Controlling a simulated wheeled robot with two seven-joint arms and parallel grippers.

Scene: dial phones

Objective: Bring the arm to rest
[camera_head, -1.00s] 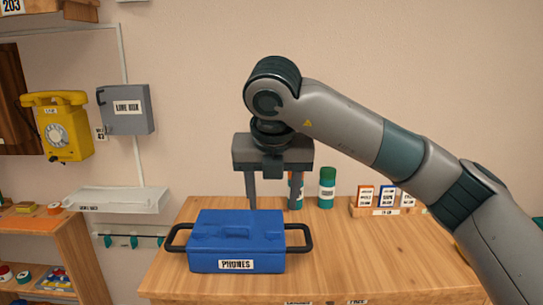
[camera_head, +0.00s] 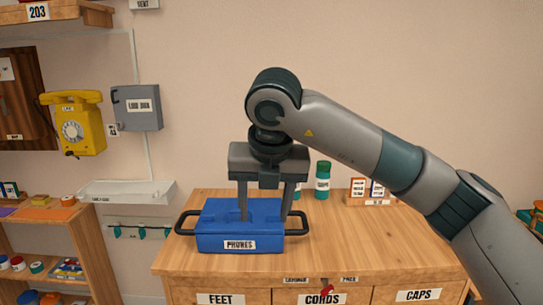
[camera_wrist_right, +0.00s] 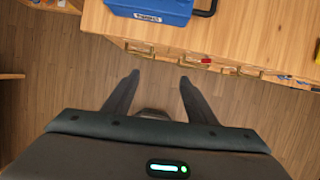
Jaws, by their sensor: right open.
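My right gripper (camera_head: 264,214) is open and empty, with its two fingers pointing down. In the head view it overlaps the blue box labelled PHONES (camera_head: 218,229), which stands on the wooden cabinet top. In the right wrist view the gripper (camera_wrist_right: 158,82) has bare floor between its fingers, and the blue box (camera_wrist_right: 150,8) lies beyond them at the top edge. The gripper is therefore in front of the cabinet, apart from the box. My left gripper is not in view.
The wooden cabinet (camera_head: 345,240) has drawers labelled FEET, CORDS and CAPS. Green bottles (camera_head: 322,181) and a small card rack stand at its back. A yellow dial phone (camera_head: 77,124) and a grey box (camera_head: 138,108) hang on the wall. A shelf (camera_head: 45,215) stands at left.

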